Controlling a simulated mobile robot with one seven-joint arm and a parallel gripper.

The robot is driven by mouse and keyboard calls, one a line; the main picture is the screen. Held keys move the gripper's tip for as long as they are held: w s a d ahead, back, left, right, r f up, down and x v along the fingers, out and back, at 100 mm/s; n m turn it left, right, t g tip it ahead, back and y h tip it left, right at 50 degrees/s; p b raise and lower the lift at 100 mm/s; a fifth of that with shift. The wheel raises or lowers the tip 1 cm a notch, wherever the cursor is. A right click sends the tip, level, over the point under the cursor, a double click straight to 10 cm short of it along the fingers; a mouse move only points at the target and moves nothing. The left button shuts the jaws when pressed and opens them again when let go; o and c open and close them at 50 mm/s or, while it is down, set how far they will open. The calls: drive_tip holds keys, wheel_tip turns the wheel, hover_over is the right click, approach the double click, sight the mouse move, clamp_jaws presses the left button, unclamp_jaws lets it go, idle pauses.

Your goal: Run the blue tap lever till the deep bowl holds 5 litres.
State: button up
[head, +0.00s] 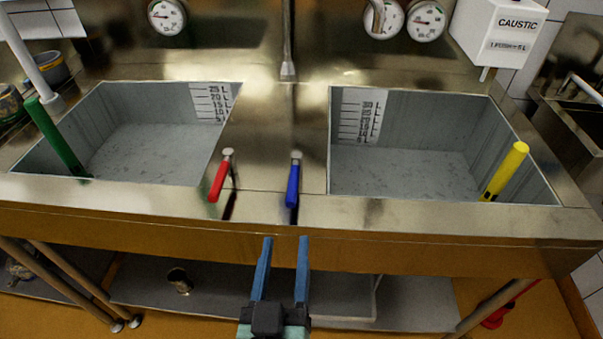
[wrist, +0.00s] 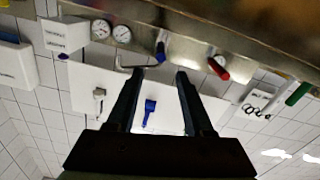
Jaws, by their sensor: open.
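The blue tap lever (head: 293,184) stands on the steel deck between two sunken bowls, right of the red lever (head: 220,180). In the wrist view the blue lever (wrist: 160,51) shows just beyond my fingertips. My gripper (head: 286,239) is open and empty, in front of the sink's front edge, apart from the lever. The left bowl (head: 150,150) and right bowl (head: 400,165) each have a litre scale on the back wall; I cannot tell which is deeper. I see no clear water surface in either. A spout (head: 288,68) hangs between them, at the back.
A green-handled rod (head: 55,135) leans in the left bowl and a yellow-handled one (head: 507,170) in the right. Dials (head: 166,16) and a white caustic box (head: 497,35) are at the back. A shelf lies under the sink.

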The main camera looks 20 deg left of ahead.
approach(296, 165)
drive_tip(key=x, duration=0.3)
drive_tip(key=f+x, duration=0.1)
drive_tip(key=x, duration=0.1)
drive_tip(key=shift+w+a, duration=0.1)
drive_tip(key=shift+w, duration=0.05)
idle(0.3)
clamp_jaws()
idle(1.3)
